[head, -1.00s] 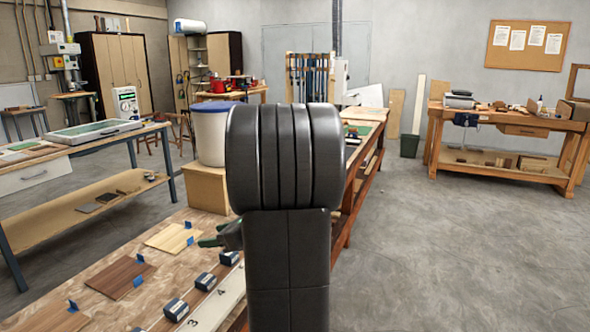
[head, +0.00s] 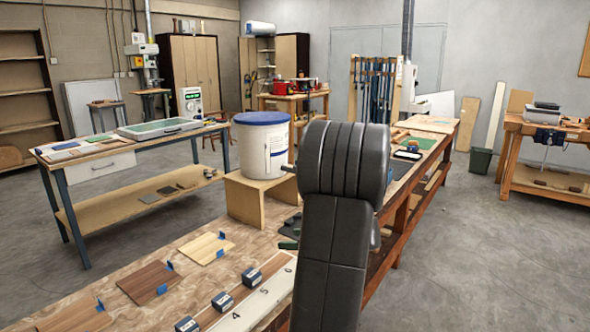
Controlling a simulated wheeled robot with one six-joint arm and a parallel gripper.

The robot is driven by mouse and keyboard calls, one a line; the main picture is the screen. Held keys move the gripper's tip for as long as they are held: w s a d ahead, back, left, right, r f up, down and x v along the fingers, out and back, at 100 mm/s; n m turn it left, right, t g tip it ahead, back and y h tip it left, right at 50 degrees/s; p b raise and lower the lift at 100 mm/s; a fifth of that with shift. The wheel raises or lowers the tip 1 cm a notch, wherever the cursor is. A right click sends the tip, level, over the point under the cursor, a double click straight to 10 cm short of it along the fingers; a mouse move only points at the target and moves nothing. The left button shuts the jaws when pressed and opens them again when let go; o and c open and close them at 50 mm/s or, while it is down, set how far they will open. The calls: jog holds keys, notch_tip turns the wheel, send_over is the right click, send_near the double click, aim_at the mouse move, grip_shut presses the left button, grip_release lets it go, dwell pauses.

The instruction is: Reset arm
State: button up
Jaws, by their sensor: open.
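My arm (head: 343,200) rises in the lower middle of the head view as a black, ribbed joint above a long dark link. It stands in front of the long workbench and leans slightly to the right. My gripper cannot be made out; the arm hides that area. A small grey piece shows at the left edge of the joint, but I cannot tell what it is.
The workbench (head: 140,258) holds veneer sheets (head: 150,282) with blue tags, dark blocks (head: 223,302) and a numbered white strip (head: 262,300). A white bucket (head: 263,150) stands on a wooden stand (head: 240,203). Open floor (head: 500,260) lies to the right.

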notch_tip(320, 180, down, 9)
jog(key=shift+s+a+b, duration=0.15)
jog(key=shift+b, duration=0.25)
jog(key=shift+s+d, duration=0.1)
jog(key=shift+d, duration=0.15)
jog(key=shift+v, duration=0.95)
